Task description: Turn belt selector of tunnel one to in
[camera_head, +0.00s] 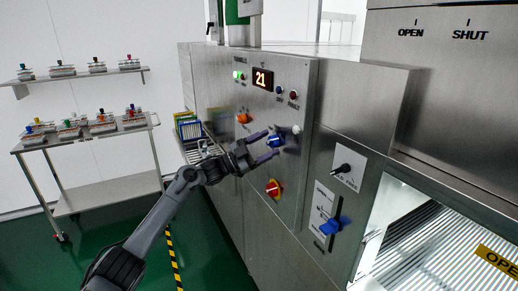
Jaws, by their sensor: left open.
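My left gripper (268,145) is open in front of the panel. Its two fingers lie above and below a blue knob (276,140); I cannot tell if they touch it. An orange knob (242,118) sits up and left of the gripper, and a red and yellow switch (273,187) sits below. A white plate with a black knob (343,170) is to the right. The labels are too small to read, so I cannot tell which control is the belt selector.
A blue lever (331,226) sticks out at lower right, beside an opening with a ribbed bed (440,250). Crates (190,131) stand left of the machine behind my left arm. A wheeled trolley (100,190) and a wall shelf (80,74) hold several racks at the left.

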